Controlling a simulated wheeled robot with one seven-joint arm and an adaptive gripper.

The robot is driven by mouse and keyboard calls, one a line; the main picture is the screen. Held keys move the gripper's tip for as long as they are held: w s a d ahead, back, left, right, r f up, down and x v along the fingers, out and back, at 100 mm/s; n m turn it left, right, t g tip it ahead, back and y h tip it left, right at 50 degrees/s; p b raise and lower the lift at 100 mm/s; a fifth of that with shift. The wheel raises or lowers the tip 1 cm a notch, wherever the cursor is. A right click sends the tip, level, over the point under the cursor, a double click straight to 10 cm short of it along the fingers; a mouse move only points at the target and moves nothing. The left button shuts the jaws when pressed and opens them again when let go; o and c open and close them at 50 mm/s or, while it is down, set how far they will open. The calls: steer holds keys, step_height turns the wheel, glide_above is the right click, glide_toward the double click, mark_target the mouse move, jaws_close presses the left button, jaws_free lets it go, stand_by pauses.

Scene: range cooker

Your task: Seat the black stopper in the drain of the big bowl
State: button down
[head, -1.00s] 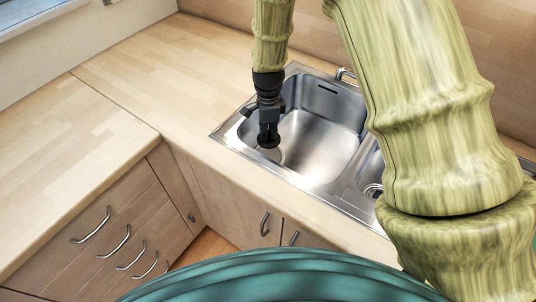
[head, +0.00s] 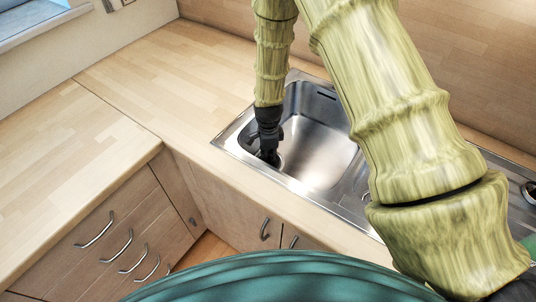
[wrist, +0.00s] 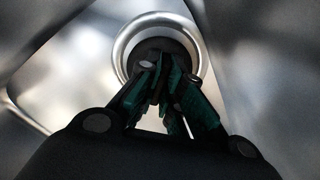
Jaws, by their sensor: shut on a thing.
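The big bowl (head: 322,150) is a steel sink basin, in the middle of the head view. My gripper (head: 268,157) points down inside its left part, low over the floor. In the wrist view my gripper (wrist: 162,82) is shut on the black stopper (wrist: 158,47). The dark stopper appears within the bright round drain rim (wrist: 124,42), with the fingers covering its lower part. Whether it sits in the drain or is held just above it, I cannot tell. In the head view the stopper and drain are mostly hidden behind my gripper.
Wooden worktop (head: 130,75) surrounds the sink on the left and front. The bowl walls stand close around my gripper. A smaller bowl and the tap are largely hidden behind my arm. A round dark item (head: 529,192) lies at the far right.

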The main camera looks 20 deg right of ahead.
steer(key=shift+f, duration=0.2)
steer(key=c, duration=1.6)
jaws_free()
steer(key=shift+o, duration=0.2)
steer(key=shift+r, duration=0.15)
step_height(320, 180, up, 12)
steer(key=b, duration=0.3)
